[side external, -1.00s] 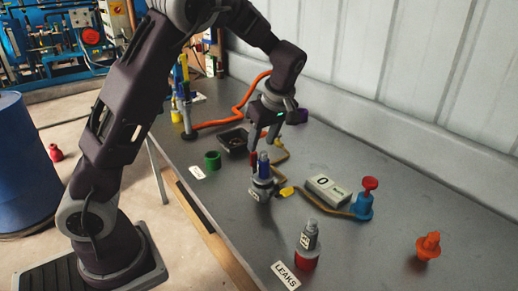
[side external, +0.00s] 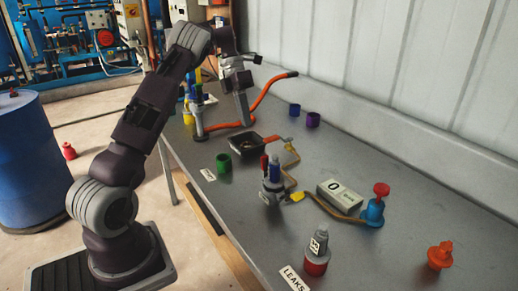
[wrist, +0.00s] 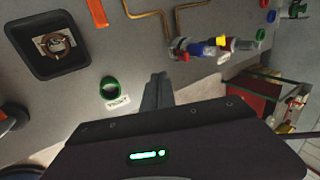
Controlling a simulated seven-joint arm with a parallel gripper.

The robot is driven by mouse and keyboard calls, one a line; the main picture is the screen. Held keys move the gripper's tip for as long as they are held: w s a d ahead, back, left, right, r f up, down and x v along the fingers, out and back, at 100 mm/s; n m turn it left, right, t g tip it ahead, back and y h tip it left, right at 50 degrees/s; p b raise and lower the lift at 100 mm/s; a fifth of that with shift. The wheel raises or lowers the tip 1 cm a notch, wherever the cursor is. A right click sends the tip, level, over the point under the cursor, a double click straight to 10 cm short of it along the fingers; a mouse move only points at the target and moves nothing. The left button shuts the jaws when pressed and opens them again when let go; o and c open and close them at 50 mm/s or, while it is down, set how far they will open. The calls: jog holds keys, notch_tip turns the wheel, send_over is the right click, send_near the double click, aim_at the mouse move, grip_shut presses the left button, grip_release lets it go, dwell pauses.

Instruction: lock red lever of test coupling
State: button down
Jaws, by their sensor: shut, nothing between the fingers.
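The test coupling (side external: 272,188) stands upright mid-table, with a red lever (side external: 264,164) and a blue lever (side external: 275,168) side by side at its top. Both levers look upright in the side view; their exact angle is too small to tell. In the wrist view the coupling (wrist: 178,46) is at upper right, with the red lever (wrist: 184,57) and blue lever (wrist: 205,49) showing. My gripper (side external: 247,121) is at the back of the table near the orange hose, apart from the coupling. Its fingers (wrist: 159,77) are together and empty.
The orange hose (side external: 266,92) runs behind. A gauge box (side external: 342,197), blue fitting with red knob (side external: 374,210) and LEAKS fitting (side external: 316,266) are nearer the camera.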

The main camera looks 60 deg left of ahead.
aim_at(266, 165)
jog(key=d+f, duration=0.7)
jog(key=shift+d, duration=0.25)
